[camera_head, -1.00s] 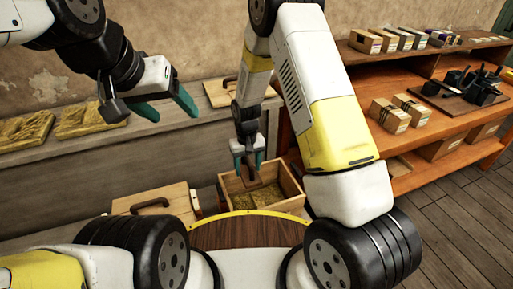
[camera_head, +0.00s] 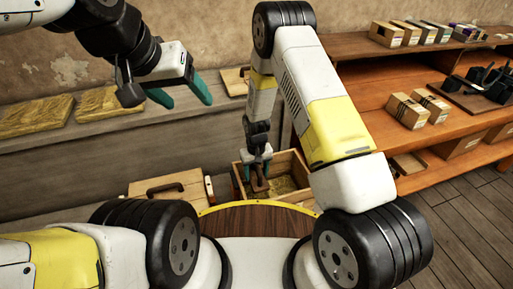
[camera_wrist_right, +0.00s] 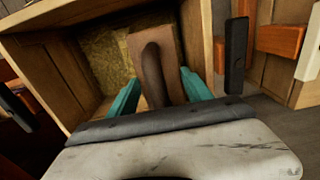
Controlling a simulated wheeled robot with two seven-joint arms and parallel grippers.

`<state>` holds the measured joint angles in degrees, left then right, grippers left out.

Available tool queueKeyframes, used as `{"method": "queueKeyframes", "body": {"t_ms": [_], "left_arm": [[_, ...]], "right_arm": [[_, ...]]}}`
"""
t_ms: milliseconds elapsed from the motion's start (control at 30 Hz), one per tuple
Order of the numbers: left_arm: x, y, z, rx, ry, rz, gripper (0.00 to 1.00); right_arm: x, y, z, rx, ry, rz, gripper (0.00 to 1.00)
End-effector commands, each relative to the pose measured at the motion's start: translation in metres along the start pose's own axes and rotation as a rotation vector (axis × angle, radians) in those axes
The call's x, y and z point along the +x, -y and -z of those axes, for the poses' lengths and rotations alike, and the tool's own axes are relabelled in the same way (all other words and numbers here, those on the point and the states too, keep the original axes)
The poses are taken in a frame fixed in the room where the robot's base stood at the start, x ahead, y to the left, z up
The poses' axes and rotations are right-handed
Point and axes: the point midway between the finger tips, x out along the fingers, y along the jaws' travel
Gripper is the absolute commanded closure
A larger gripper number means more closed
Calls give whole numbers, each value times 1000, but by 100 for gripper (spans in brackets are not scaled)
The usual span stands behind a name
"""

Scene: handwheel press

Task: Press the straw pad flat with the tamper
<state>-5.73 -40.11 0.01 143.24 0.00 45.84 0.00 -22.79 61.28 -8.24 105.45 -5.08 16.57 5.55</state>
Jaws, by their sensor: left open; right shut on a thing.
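The tamper (camera_wrist_right: 165,65), a flat wooden board with a dark brown handle, is between the fingers of my right gripper (camera_wrist_right: 152,88), which is shut on it. In the head view my right gripper (camera_head: 256,168) holds it inside the open wooden box (camera_head: 298,160). The straw pad (camera_wrist_right: 105,58) shows as yellowish straw on the box floor, partly hidden by the tamper and gripper. I cannot tell if the tamper touches the straw. My left gripper (camera_head: 188,96) is open and empty, raised in front of the grey ledge at upper left.
Two straw slabs (camera_head: 105,103) lie on the grey ledge (camera_head: 110,145). A wooden lid with a dark handle (camera_head: 168,188) lies left of the box. An orange shelf unit (camera_head: 425,140) with small cartons (camera_head: 407,109) stands at right, close to my right arm.

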Motion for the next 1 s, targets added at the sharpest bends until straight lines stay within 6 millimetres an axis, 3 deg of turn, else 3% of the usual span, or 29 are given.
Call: {"method": "queueKeyframes", "body": {"t_ms": [700, 1000], "left_arm": [[0, 0, 0, 0, 0, 0, 34], [0, 0, 0, 0, 0, 0, 34]], "right_arm": [[87, 0, 0, 0, 0, 0, 82], [112, 0, 1, 0, -2, 0, 82]]}}
